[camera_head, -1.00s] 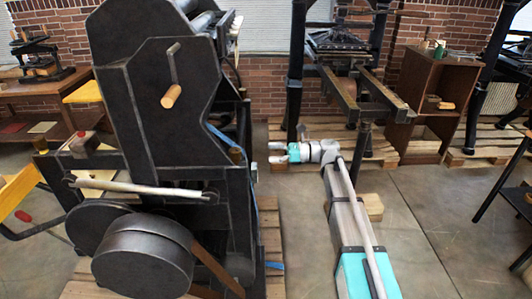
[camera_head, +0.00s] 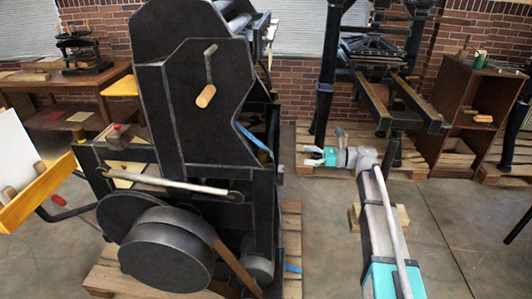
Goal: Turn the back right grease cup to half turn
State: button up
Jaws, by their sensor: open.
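A large black hand press (camera_head: 200,110) stands left of centre on a pallet. A small brass-coloured piece (camera_head: 269,157) shows at its right side, partly hidden by the frame; it may be a grease cup, but its turn position is too small to read. I cannot tell whether it is the back right one. My gripper (camera_head: 309,156) is open and empty, to the right of the press, its fingers pointing left towards that side. A gap shows between the fingertips and the press in the picture.
A second press (camera_head: 390,75) stands on a pallet behind my arm, with a wooden cabinet (camera_head: 480,110) to its right. A wooden crank handle (camera_head: 206,96) and a pale bar (camera_head: 165,183) project from the near press. Bare floor (camera_head: 455,230) lies at the right.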

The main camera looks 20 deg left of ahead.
aim_at(265, 152)
jog(key=x, duration=1.3)
jog(key=shift+s+a, duration=0.1)
jog(key=shift+a, duration=0.25)
jog(key=c, duration=1.2)
jog(key=shift+o, duration=0.2)
jog(key=shift+s+m+t, duration=0.1)
jog(key=shift+m+t, duration=0.2)
jog(key=shift+t, duration=0.2)
jog(key=shift+s+m+t, duration=0.1)
jog(key=shift+m+t, duration=0.4)
jog(key=shift+t, duration=0.3)
jog(key=shift+m+t, duration=0.7)
jog(key=shift+t, duration=0.4)
